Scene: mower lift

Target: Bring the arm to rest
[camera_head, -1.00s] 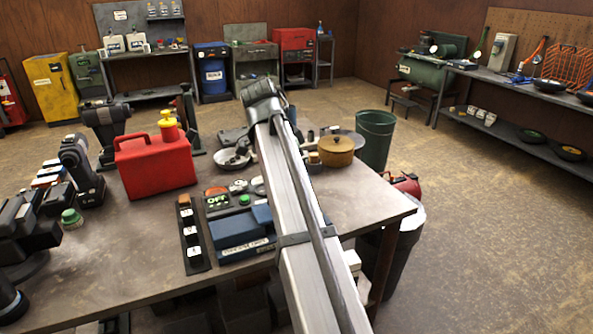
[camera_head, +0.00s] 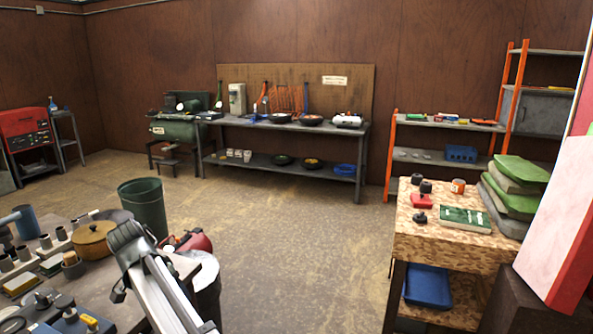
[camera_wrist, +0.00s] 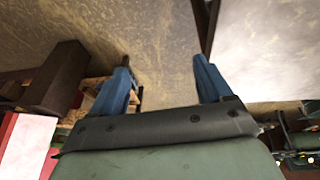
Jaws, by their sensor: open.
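My gripper (camera_wrist: 160,68) shows in the wrist view, with two blue fingers spread apart. It is open and nothing is held between the fingers; bare floor shows beyond the gap. A green and dark grey gripper body fills the bottom of that view. The gripper is not visible in the head view. A long silver beam with a black end (camera_head: 150,275) rises at the lower left of the head view, in front of the table; I cannot tell what it belongs to.
A cluttered table (camera_head: 125,300) stands lower left, with a green bin (camera_head: 143,205) behind it. A wooden-topped cart (camera_head: 415,240) carries green pads (camera_head: 515,185) at right. A large white and red panel (camera_head: 555,225) is close at far right. Open floor (camera_head: 300,230) lies between.

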